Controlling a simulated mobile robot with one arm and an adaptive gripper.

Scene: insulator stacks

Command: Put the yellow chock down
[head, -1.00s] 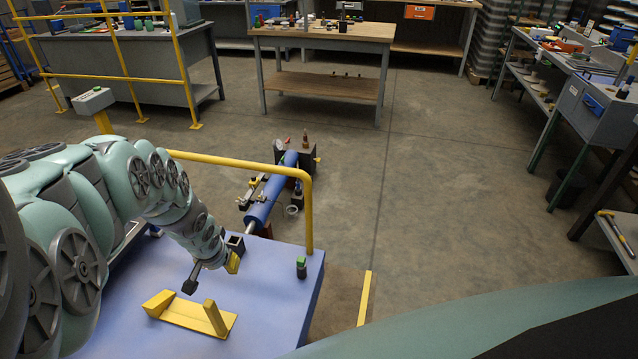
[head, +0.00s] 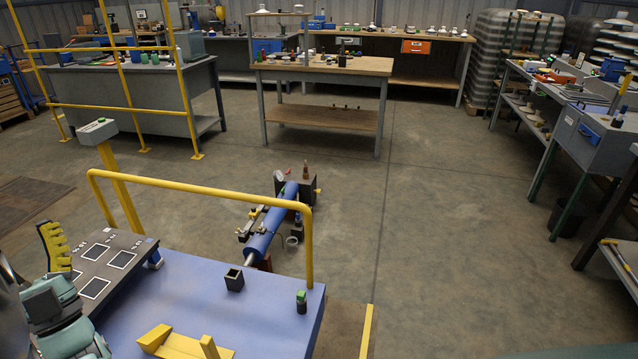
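The yellow chock (head: 180,346), a flat strip with a raised block at each end, rests on the blue deck (head: 240,335). The lower edge of the head view cuts it off. Nothing is seen touching its visible part. Part of my mint and grey arm shows in the lower left corner, away from the chock. My gripper's fingers cannot be made out in this view.
A dark panel with white outlines (head: 110,262) and a toothed yellow piece (head: 54,248) are at left.

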